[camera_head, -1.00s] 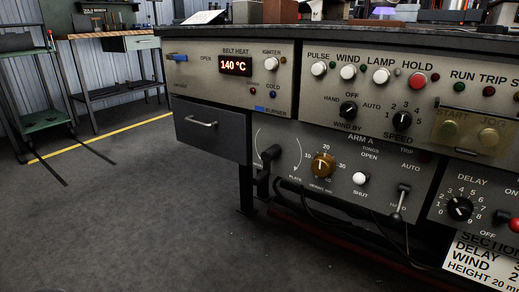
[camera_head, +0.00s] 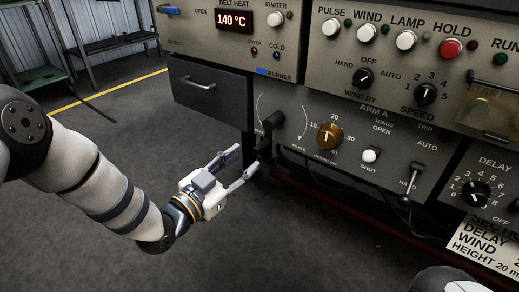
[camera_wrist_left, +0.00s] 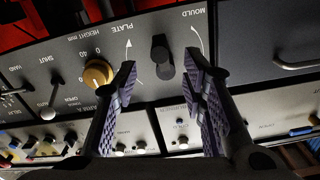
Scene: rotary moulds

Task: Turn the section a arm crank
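The section a arm crank (camera_head: 271,122) is a black handle at the left end of the ARM A panel (camera_head: 345,112), beside a curved scale marked PLATE. In the left wrist view the crank (camera_wrist_left: 161,52) shows upside down, in the gap between the fingertips, with panel around it. My left gripper (camera_head: 244,162) is open and empty, just left of and below the crank, pointing at it. Its purple-padded fingers (camera_wrist_left: 160,72) stand apart in the wrist view; I see no contact with the crank. My right gripper is out of view.
A brass height knob (camera_head: 330,136), a white tongs knob (camera_head: 370,155) and a toggle lever (camera_head: 406,187) sit right of the crank. A drawer (camera_head: 208,93) is to its upper left. Dark cables hang below the panel.

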